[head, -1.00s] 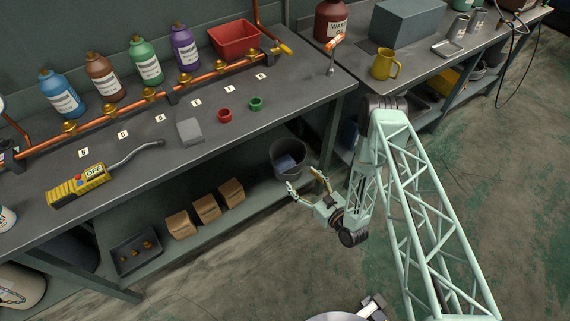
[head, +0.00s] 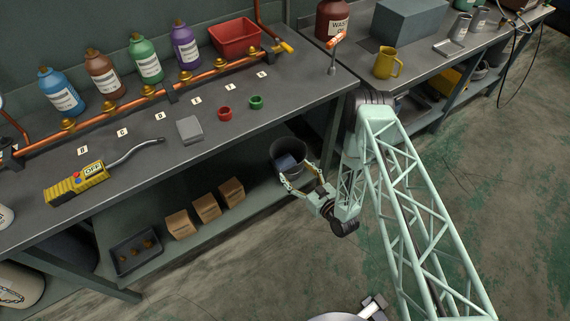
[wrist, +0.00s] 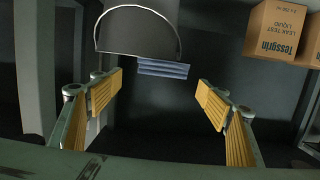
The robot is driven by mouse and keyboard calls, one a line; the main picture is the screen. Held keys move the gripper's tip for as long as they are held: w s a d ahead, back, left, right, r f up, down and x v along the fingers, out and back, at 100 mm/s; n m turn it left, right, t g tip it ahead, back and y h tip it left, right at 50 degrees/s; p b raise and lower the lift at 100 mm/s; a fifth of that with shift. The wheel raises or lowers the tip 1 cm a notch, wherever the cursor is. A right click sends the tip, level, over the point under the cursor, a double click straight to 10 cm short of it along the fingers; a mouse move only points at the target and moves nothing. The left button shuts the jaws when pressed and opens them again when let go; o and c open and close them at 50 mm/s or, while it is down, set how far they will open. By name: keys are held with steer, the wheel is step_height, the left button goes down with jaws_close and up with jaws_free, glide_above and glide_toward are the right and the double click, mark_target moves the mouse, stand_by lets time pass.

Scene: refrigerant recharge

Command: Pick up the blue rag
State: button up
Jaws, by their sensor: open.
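The blue rag (head: 287,163) sits at the dark bucket (head: 291,148) on the lower shelf of the workbench. In the wrist view the rag (wrist: 163,69) is a small folded blue strip at the edge of the grey bucket (wrist: 140,32), with its wire handle arching over it. My gripper (head: 297,172) is in front of the bucket, its fingers spread. In the wrist view my gripper (wrist: 160,79) has its yellow pads wide apart and empty, with the rag between and beyond the tips. Much of the rag is hidden.
Cardboard boxes (head: 206,207) stand on the shelf left of the bucket, one also showing in the wrist view (wrist: 275,30). A tray (head: 135,250) lies farther left. The bench top (head: 215,150) overhangs the shelf, and a bench leg (head: 340,130) stands right of the bucket.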

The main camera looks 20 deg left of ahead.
mark_target(287, 162)
steer(key=shift+x, duration=1.6)
steer(key=shift+b+x, duration=1.1)
steer(key=shift+x, duration=1.5)
steer(key=shift+s+a, duration=0.1)
steer(key=c, duration=1)
